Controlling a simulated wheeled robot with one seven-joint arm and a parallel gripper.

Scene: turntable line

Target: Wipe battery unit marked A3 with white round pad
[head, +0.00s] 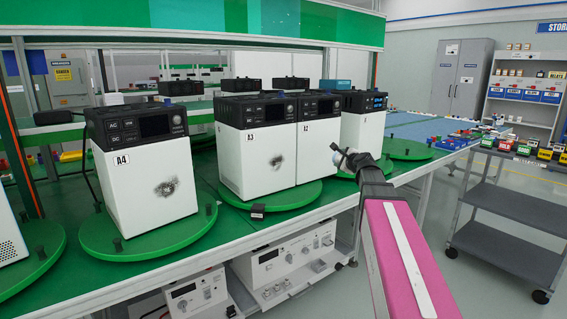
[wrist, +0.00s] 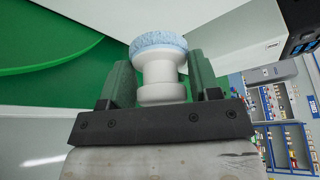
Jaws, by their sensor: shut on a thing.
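The battery unit marked A3 (head: 240,160) is a white box with a black top panel, standing on a green turntable in the head view. A dark smudge (head: 276,161) is on its front face. My gripper (head: 349,158) is to the right of A3, apart from it. In the wrist view, my gripper (wrist: 160,88) is shut on the white spool-shaped handle of a round pad (wrist: 159,42). The pad's outer face is pale blue and fuzzy. The pad shows small at the arm's end in the head view (head: 337,149).
The unit marked A2 (head: 306,152) stands right beside A3. Unit A4 (head: 150,185), also smudged, stands on a turntable (head: 110,241) to the left. Another unit (head: 362,135) is behind my gripper. A grey cart (head: 515,206) stands at the right.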

